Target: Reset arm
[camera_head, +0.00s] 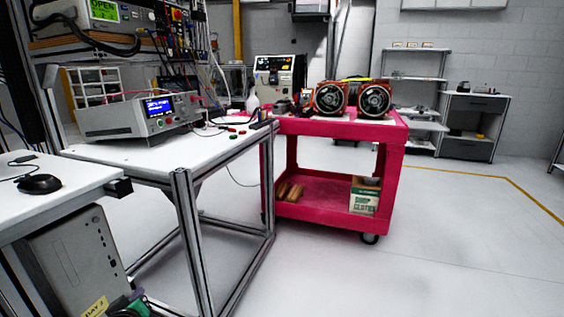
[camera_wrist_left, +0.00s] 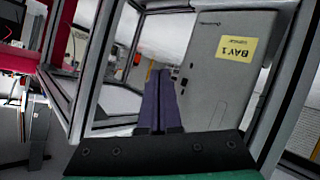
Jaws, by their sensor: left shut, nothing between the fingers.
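My left gripper (camera_head: 137,295) shows at the bottom left edge of the head view, low in front of the computer tower under the desk. My right gripper is in neither view.
A grey computer tower (camera_head: 72,255) stands close to my left gripper. A white desk (camera_head: 70,190) and a metal-framed workbench (camera_head: 150,160) are above and beside it. A red cart (camera_head: 395,165) stands beyond. The floor at right is clear.

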